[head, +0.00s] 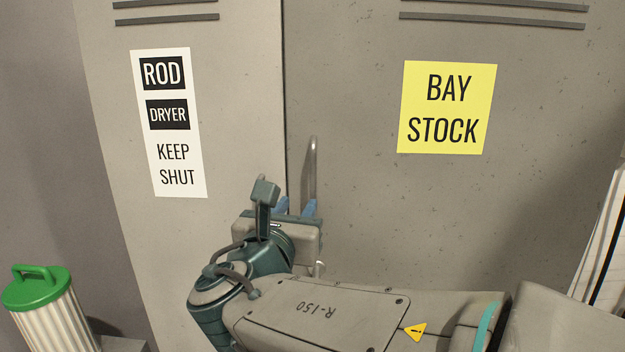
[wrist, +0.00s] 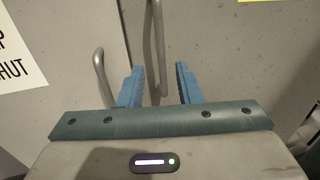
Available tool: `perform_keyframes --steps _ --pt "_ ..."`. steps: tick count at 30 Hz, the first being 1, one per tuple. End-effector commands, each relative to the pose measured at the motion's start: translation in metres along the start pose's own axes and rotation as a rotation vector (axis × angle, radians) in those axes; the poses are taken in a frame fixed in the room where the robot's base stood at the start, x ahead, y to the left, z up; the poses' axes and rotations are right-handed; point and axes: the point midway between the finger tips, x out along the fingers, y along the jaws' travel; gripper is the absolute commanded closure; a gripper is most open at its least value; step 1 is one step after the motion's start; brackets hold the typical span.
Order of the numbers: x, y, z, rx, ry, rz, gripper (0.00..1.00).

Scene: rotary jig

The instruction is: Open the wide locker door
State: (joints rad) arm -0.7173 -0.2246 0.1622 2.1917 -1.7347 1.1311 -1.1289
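The wide locker door (head: 370,220) is the grey door on the right with the yellow "BAY STOCK" sign (head: 449,107). It looks closed against the seam. Its upright metal bar handle (head: 315,165) is near its left edge. In the wrist view, the handle (wrist: 158,45) reaches down between the blue fingers. My gripper (head: 296,206) is at the handle's lower part. In the wrist view, my gripper (wrist: 160,68) is open, a finger on each side with gaps to the bar. I cannot tell whether the bar is deep enough between them.
The narrow door (head: 235,110) on the left bears a white "ROD DRYER KEEP SHUT" sign (head: 168,122). Its own bar handle (wrist: 99,75) is just left of my left finger. A ribbed bin with a green lid (head: 37,288) stands at lower left. A pale striped object (head: 603,245) is at right.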

Motion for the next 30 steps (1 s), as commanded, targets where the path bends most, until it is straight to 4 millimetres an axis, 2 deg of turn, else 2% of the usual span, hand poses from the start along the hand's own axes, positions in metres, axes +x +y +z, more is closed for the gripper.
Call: perform_keyframes --steps 9,15,21,29,30 --pt "0.070 0.000 0.001 0.000 0.004 -0.004 0.69" --pt "0.100 0.000 0.000 0.001 0.004 -0.002 0.69" --pt "0.113 -0.001 -0.001 0.003 0.003 -0.002 0.69" --pt "0.113 -0.001 -0.001 0.003 0.003 -0.001 0.69" --pt "0.113 -0.001 -0.001 0.003 0.003 -0.001 0.77"
